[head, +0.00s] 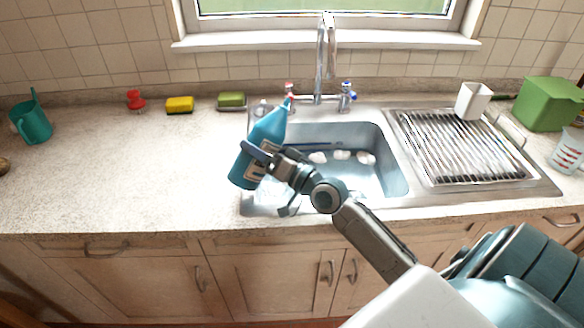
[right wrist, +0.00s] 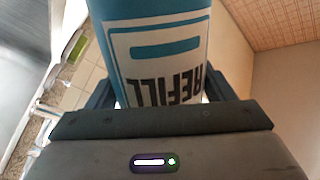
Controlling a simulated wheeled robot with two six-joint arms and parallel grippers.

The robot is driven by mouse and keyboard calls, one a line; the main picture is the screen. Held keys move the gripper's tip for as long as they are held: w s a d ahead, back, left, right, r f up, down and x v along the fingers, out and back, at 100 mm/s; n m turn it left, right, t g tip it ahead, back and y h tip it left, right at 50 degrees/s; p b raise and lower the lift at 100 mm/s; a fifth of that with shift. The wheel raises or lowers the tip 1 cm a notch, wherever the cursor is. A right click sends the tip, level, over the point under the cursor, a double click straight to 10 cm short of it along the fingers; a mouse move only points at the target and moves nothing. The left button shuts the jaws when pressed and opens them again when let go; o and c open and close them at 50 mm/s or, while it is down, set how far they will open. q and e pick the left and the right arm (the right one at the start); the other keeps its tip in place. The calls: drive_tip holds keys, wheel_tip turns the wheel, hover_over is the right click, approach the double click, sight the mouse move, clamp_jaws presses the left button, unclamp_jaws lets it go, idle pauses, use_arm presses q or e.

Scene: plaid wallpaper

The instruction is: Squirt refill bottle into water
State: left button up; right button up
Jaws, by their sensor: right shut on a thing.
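The sink basin holds a few white pieces (head: 342,155) and a dark blue stick-like thing. I cannot clearly tell the water's level. My left gripper is not in view.
A chrome tap (head: 320,60) stands behind the basin. A drying rack (head: 460,150) with a white cup (head: 473,101) is on the right, near a green box (head: 548,104) and a measuring cup (head: 568,150). A yellow sponge (head: 180,104), green sponge (head: 231,100) and teal jug (head: 32,122) are left.

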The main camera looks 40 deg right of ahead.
drive_tip(key=n, duration=0.1)
drive_tip(key=d+r+n+b, duration=0.1)
drive_tip(key=shift+w+r+n+g, duration=0.1)
drive_tip(key=shift+r+n+g, duration=0.1)
drive_tip(key=shift+n+g, duration=0.2)
drive_tip(key=shift+d+r+n+y+b, duration=0.1)
drive_tip(key=shift+r+n+y+b, duration=0.2)
drive_tip(key=shift+n, duration=0.6)
drive_tip(key=shift+d+n+g+b, duration=0.1)
drive_tip(key=shift+n+g+b, duration=0.3)
drive_tip(key=shift+n, duration=0.2)
drive_tip(key=shift+d+f+n+b, duration=0.1)
drive_tip(key=shift+f+n+b, duration=0.2)
drive_tip(key=shift+n+b, duration=0.2)
drive_tip(key=shift+w+d+n+g+b, duration=0.1)
drive_tip(key=shift+d+n+g+b, duration=0.3)
drive_tip(key=shift+n+b, duration=0.5)
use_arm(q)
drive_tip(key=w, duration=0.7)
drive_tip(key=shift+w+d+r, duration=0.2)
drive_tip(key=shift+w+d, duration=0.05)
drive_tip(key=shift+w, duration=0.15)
use_arm(e)
drive_tip(key=shift+n, duration=0.5)
